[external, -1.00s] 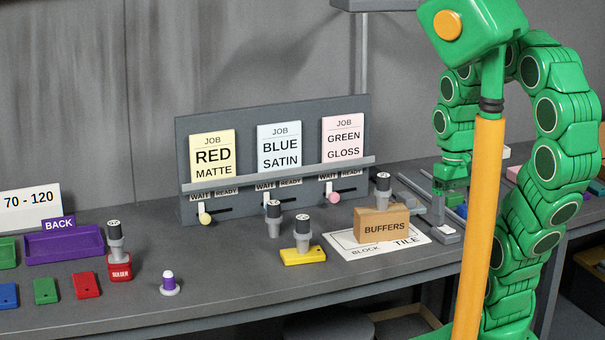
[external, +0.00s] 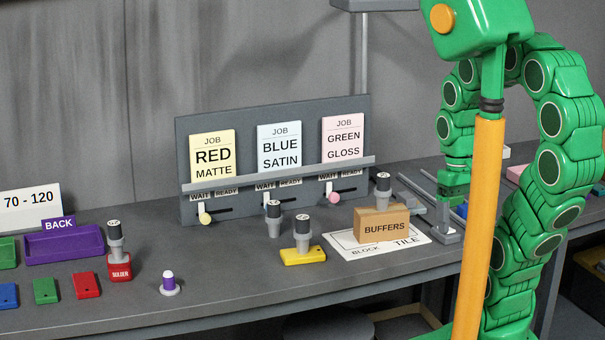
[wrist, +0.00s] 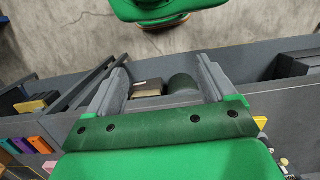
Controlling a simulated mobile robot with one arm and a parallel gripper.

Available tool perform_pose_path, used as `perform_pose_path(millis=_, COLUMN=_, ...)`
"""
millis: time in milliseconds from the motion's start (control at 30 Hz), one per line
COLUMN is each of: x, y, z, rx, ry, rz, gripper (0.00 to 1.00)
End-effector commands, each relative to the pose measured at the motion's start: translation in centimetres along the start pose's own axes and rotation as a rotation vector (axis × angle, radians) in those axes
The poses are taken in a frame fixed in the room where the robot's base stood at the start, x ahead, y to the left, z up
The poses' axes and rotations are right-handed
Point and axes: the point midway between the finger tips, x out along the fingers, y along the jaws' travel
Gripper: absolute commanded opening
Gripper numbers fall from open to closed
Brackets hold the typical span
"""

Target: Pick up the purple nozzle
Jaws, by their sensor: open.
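The purple nozzle (external: 169,281) is a small purple cylinder with a white top and a pale flanged base. It stands upright near the front edge of the bench, left of the middle in the external view. The purple nozzle is not seen in the wrist view.
A red holder (external: 119,268) with a grey nozzle stands left of the purple nozzle. A yellow block (external: 303,257), another grey nozzle (external: 273,222) and the BUFFERS box (external: 383,224) lie between it and my gripper. The purple tray (external: 65,246) is behind left. Bench around the purple nozzle is clear.

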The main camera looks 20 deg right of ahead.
Motion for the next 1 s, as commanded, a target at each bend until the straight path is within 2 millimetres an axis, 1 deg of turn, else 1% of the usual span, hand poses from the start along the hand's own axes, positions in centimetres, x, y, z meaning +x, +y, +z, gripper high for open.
perform_pose_path(millis=200, x=0.0, y=0.0, z=0.0, rx=0.0, ry=0.0, rz=0.0, gripper=0.84)
perform_pose_path(millis=367, x=0.0, y=0.0, z=0.0, rx=0.0, ry=0.0, rz=0.0, gripper=0.6)
perform_pose_path(millis=667, x=0.0, y=-0.1, z=-0.1, rx=0.0, ry=-0.001, rz=-0.002, gripper=0.6)
perform_pose_path(millis=767, x=0.0, y=-0.8, z=-0.6, rx=0.0, ry=-0.007, rz=-0.02, gripper=0.6)
perform_pose_path(millis=833, x=-0.1, y=-1.8, z=-1.4, rx=0.001, ry=-0.013, rz=-0.043, gripper=0.6)
perform_pose_path(millis=867, x=-0.1, y=-2.4, z=-1.8, rx=0.003, ry=-0.016, rz=-0.056, gripper=0.6)
perform_pose_path(millis=1000, x=-0.4, y=-5.7, z=-4.0, rx=0.015, ry=-0.038, rz=-0.133, gripper=0.6)
